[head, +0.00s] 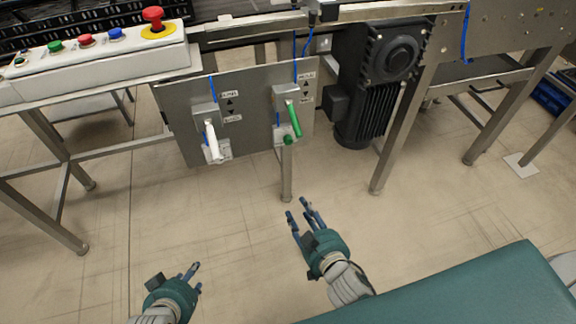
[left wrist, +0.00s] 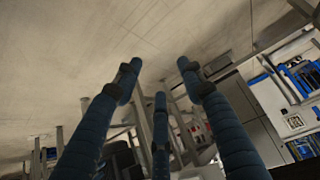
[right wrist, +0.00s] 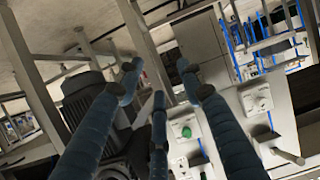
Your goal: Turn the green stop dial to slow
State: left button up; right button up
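The green dial handle (head: 294,118) is on the right half of a grey metal panel (head: 250,110) under the conveyor. It slants down and slightly right from its grey mount, beside small labels too small to read. A green round part (head: 287,140) shows just below it. Something green also shows in the right wrist view (right wrist: 186,132); I cannot tell which part it is. My right gripper (head: 303,208) is open and empty, below the panel and apart from it. My left gripper (head: 194,275) is open and empty, lower left, away from the panel.
A white handle (head: 211,140) is on the panel's left half. A black motor (head: 375,75) stands right of the panel. A control box (head: 95,60) with a red emergency button (head: 153,18) is upper left. Metal legs (head: 398,140) flank the area. A teal surface (head: 480,295) is lower right.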

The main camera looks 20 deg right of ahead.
aim_at(289, 142)
notch_tip(289, 142, up, 14)
jog(key=w+m+t+b, duration=0.1)
jog(key=w+t+b, duration=0.1)
jog(key=t+b, duration=0.25)
jog(key=w, duration=0.9)
jog(key=shift+w+d+r, duration=0.15)
jog(key=shift+w+r, duration=0.1)
jog(key=shift+r, duration=0.1)
jog(key=shift+w+h, duration=0.3)
jog(key=shift+w, duration=0.2)
pick_arm(q)
notch_tip(289, 142, up, 10)
jog(key=w+t, duration=0.1)
jog(key=t, duration=0.1)
jog(key=shift+w+a, duration=0.2)
jog(key=shift+a, duration=0.05)
pick_arm(e)
grip_shut()
